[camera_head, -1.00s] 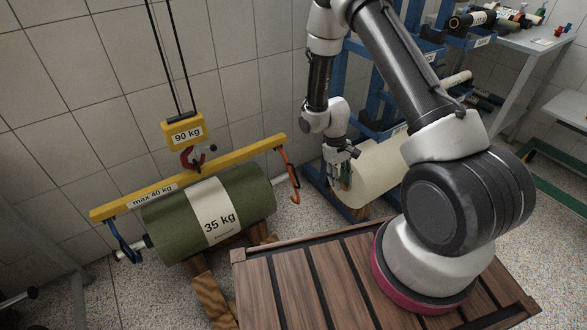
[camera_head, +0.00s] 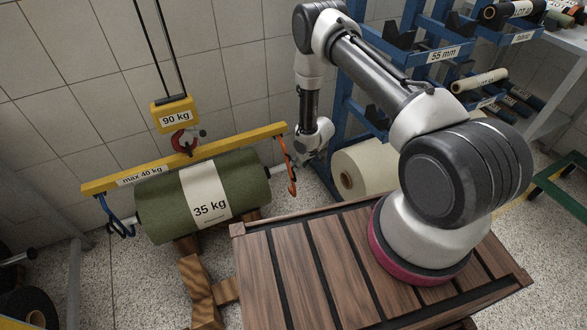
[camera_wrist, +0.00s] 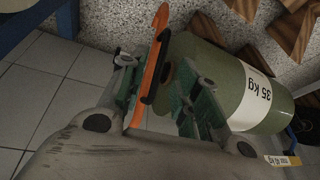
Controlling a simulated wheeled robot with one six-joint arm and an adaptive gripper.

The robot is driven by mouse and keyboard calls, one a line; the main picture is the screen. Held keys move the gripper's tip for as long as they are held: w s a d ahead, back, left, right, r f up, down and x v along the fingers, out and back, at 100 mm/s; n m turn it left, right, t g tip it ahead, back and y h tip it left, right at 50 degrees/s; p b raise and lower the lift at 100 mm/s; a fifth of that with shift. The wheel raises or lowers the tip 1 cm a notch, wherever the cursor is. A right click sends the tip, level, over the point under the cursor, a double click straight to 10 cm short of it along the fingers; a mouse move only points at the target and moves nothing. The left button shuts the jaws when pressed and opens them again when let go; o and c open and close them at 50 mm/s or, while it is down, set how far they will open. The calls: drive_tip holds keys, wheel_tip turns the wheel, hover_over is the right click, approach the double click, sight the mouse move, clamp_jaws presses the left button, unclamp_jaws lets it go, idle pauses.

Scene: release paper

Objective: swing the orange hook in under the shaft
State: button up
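The orange hook (camera_head: 290,168) hangs from the right end of the yellow lifting beam (camera_head: 215,151). The green 35 kg roll (camera_head: 165,200) lies under the beam, with the bare shaft (camera_head: 277,171) sticking out near the hook. A blue hook (camera_head: 117,218) hangs at the left shaft end. My gripper (camera_head: 303,158) is beside the orange hook. In the wrist view my gripper (camera_wrist: 165,98) is open, with the orange hook (camera_wrist: 155,65) between its green-padded fingers, close to the left one. Whether a finger touches it, I cannot tell. The hook's tip under the shaft is not clear.
A red crane hook (camera_head: 181,143) under the 90 kg block (camera_head: 175,115) holds the beam. A cream roll (camera_head: 365,170) and a blue rack (camera_head: 345,110) stand right of my gripper. Wooden supports (camera_head: 195,285) are below the green roll.

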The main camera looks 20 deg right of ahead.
sight(288, 167)
drive_tip(key=x, duration=0.7)
drive_tip(key=shift+w+a+f, duration=0.2)
drive_tip(key=shift+w+a, duration=0.15)
drive_tip(key=shift+w, duration=0.2)
clamp_jaws()
